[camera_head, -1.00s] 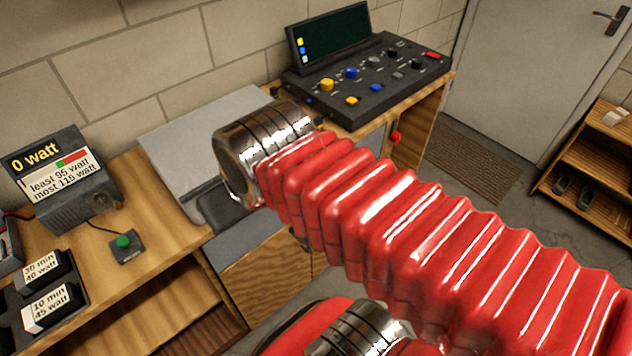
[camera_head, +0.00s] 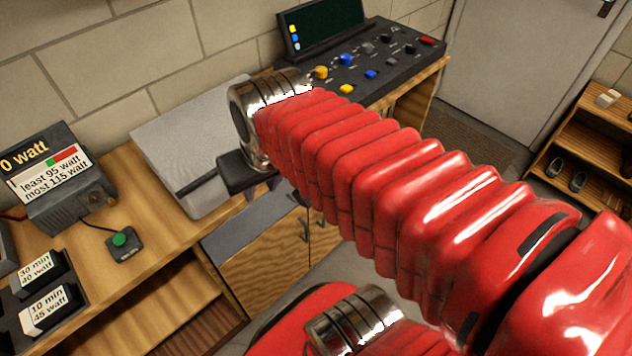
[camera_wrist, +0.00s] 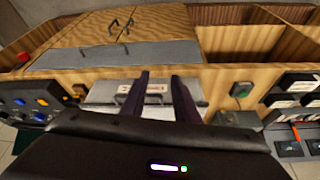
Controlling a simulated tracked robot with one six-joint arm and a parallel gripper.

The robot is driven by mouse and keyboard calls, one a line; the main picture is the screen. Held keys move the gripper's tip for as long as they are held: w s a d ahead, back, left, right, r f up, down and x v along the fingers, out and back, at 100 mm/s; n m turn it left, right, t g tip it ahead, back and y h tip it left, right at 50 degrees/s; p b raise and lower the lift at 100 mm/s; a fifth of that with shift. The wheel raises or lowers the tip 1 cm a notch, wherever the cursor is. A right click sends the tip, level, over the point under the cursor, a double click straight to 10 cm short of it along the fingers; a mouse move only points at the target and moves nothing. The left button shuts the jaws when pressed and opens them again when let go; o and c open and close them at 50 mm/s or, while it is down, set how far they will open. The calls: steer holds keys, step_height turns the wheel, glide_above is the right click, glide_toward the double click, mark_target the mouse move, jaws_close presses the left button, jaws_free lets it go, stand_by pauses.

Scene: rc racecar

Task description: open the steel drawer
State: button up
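The grey steel drawer front (camera_head: 257,222) is set in the cabinet below the bench top, above wooden doors. In the wrist view, the drawer front (camera_wrist: 85,56) shows across the upper part with a small dark handle (camera_wrist: 123,52) and looks closed. My gripper (camera_wrist: 161,75) has two dark fingers standing apart, with nothing seen between them. The fingers point towards the drawer front, right of its handle in the wrist view. In the head view, my gripper (camera_head: 262,187) is partly hidden behind my red arm, near the bench's front edge.
A grey metal box (camera_head: 190,130) sits on the bench close to my gripper. A control console (camera_head: 375,65) stands to the right. A watt meter (camera_head: 60,180), green button (camera_head: 120,239) and battery packs (camera_head: 40,290) are left. Floor shows before the cabinet.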

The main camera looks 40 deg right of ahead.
steer(key=w+d+f+m, duration=0.2)
steer(key=d+f+m, duration=0.1)
steer(key=d+m, duration=0.2)
steer(key=w+d+f+m+g, duration=0.1)
steer(key=d+f+m, duration=0.3)
steer(key=d, duration=0.5)
steer(key=w+d+f+m+g, duration=0.1)
steer(key=w+d+f+m, duration=0.2)
steer(key=d+m, duration=0.3)
steer(key=shift+d+f+m+y, duration=0.3)
steer(key=shift+d+f+m, duration=0.1)
steer(key=shift+d+f, duration=0.4)
steer(key=x, duration=1.3)
steer(key=shift+f, duration=0.35)
steer(key=shift+s, duration=0.1)
steer(key=shift+c, duration=0.3)
jaws_close()
